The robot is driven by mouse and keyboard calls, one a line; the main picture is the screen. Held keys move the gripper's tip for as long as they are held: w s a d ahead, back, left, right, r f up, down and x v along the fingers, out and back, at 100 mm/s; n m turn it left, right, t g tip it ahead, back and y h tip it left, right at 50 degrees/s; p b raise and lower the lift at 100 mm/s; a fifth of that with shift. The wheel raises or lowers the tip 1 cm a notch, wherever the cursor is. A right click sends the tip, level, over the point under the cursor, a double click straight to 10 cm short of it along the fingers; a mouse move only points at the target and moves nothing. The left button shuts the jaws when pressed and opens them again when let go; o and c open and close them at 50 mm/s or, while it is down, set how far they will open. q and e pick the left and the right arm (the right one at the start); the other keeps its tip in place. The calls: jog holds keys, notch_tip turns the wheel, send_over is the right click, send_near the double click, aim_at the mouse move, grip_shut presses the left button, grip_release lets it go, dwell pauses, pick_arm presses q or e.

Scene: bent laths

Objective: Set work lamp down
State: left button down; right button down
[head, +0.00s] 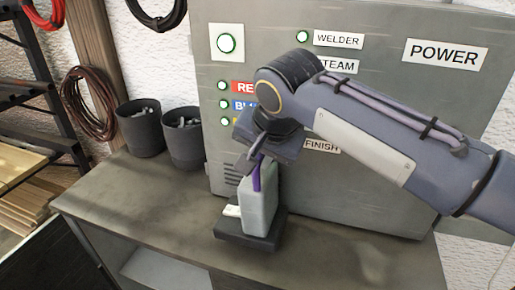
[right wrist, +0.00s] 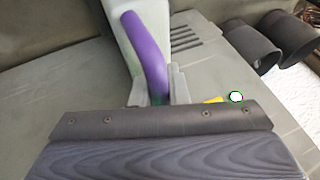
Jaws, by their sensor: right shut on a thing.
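The work lamp (head: 258,205) looks like a pale grey upright box with a purple handle (head: 256,174) on top. My right gripper (head: 257,158) comes down from above and is shut on that handle. In the right wrist view the purple handle (right wrist: 146,45) runs between the fingers (right wrist: 156,88), with the pale body beyond. The lamp is upright over a dark flat block (head: 250,240) on the bench, which has a white label at its left. I cannot tell whether lamp and block touch. My left gripper is not in view.
The grey bench (head: 150,200) is clear left and front of the block. A grey cabinet (head: 350,195) with labels and green-ringed lights stands close behind. Two dark bins (head: 141,132) (head: 183,145) stand at the back left. Coiled cables hang on the wall.

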jog(key=shift+s+f, duration=0.15)
jog(key=shift+f, duration=0.85)
jog(key=c, duration=1.7)
grip_release()
jog(key=shift+f, duration=0.2)
jog(key=o, duration=0.3)
jog(key=shift+r, duration=0.1)
jog(key=shift+r, duration=0.1)
jog(key=v, duration=1.2)
